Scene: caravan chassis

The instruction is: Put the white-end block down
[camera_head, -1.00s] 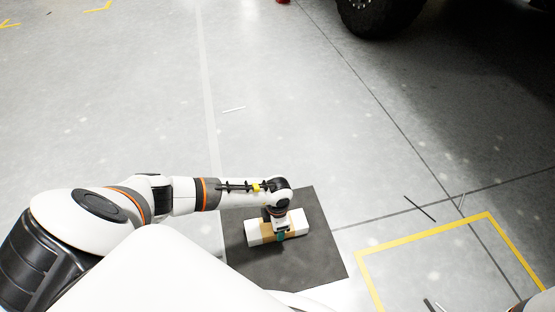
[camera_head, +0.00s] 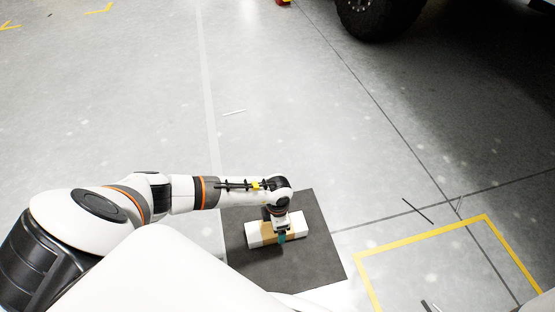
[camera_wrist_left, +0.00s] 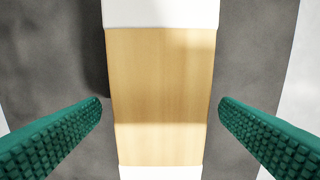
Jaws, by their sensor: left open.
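The white-end block (camera_head: 256,235) has white ends and a bare wood middle. It lies flat on a dark grey mat (camera_head: 315,265) in the head view. In the left wrist view the block (camera_wrist_left: 160,95) runs from top to bottom, its wood middle between my fingers. My left gripper (camera_head: 281,236) is over the block's middle. In the left wrist view its green ribbed fingers (camera_wrist_left: 160,107) are open, one on each side of the block, with a gap on both sides. My right gripper does not show.
A yellow taped outline (camera_head: 420,237) is on the floor right of the mat, with thin dark rods (camera_head: 418,209) nearby. A large black tyre (camera_head: 376,18) stands at the top right. The floor beyond the mat is mostly clear.

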